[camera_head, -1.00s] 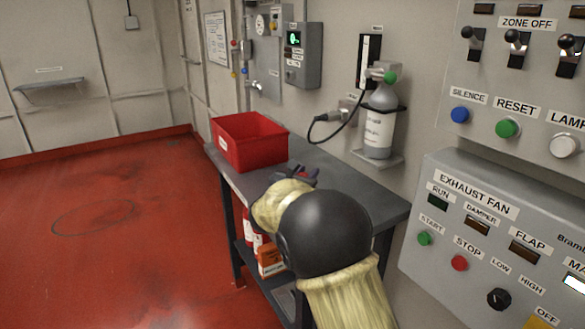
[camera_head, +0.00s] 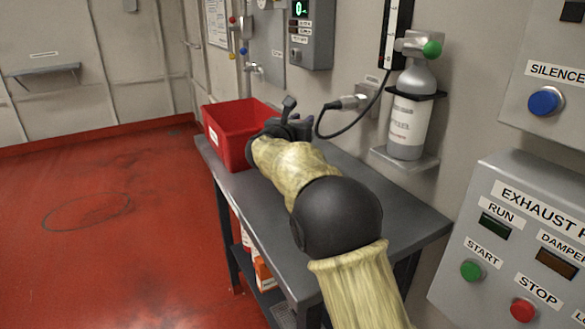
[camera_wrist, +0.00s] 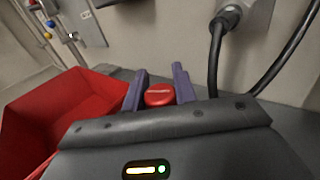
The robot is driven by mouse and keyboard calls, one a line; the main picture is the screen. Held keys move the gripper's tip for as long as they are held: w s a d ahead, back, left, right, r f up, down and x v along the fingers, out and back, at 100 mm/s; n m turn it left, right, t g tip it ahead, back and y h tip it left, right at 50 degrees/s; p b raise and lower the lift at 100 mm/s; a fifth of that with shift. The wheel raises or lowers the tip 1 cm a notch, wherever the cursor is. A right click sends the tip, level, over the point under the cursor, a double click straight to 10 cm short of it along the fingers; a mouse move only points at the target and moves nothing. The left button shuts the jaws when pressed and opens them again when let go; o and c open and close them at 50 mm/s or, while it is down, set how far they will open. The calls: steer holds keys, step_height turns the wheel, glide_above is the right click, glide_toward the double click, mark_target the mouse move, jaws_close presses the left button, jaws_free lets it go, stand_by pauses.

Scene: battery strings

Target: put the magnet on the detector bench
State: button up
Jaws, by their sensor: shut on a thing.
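A small round red magnet (camera_wrist: 160,96) with a pale mark on top sits between the two purple fingers of my gripper (camera_wrist: 160,76) in the wrist view. My gripper is shut on it. In the head view my gripper (camera_head: 293,118) is over the far part of the dark grey bench (camera_head: 262,205), just right of the red bin. The magnet is hidden there by my arm and gripper. I cannot tell the exact gap between the magnet and the bench top.
The open red bin (camera_head: 225,140) stands on the bench's far left end. A black cable (camera_head: 322,122) hangs from a wall socket close behind my gripper. A grey bottle (camera_head: 408,122) stands on a wall bracket to the right. The bench's middle front is clear.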

steer(key=shift+s+f+b, duration=0.1)
steer(key=shift+f+b, duration=0.85)
steer(key=shift+f, duration=1.5)
steer(key=shift+f+b, duration=0.95)
steer(key=shift+f, duration=1.55)
steer(key=shift+f, duration=0.1)
steer(key=o, duration=1.1)
steer(key=shift+c, duration=0.2)
steer(key=shift+s+a, duration=0.1)
